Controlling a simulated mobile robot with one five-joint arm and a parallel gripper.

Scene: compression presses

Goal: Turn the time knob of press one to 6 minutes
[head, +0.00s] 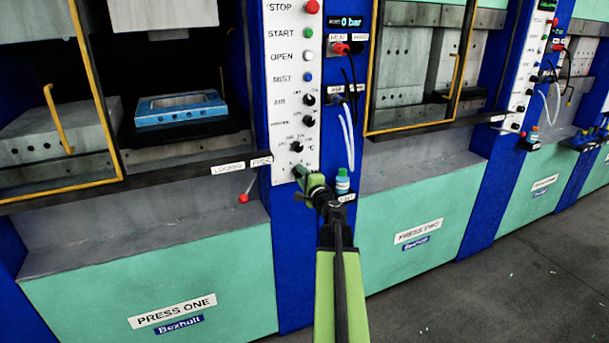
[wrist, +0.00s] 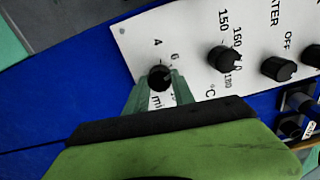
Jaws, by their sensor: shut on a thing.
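The time knob (wrist: 160,77) is a small black knob near the lower end of the white control panel (wrist: 190,30) in the wrist view. The figures 4 and 6 show above it, and part of "min" beside it. My gripper (wrist: 158,90) is shut on it, with a green finger on each side. Where the knob's pointer stands cannot be made out. In the head view my gripper (head: 306,180) is at the bottom of the panel (head: 306,75) of press one (head: 176,309) and hides the time knob.
The temperature knob (wrist: 223,59) and heater knob (wrist: 279,68) sit beside the time knob. A small bottle (head: 342,181) stands on a bracket just right of my gripper. A red-tipped lever (head: 244,197) is to its left. Hoses hang right of the panel.

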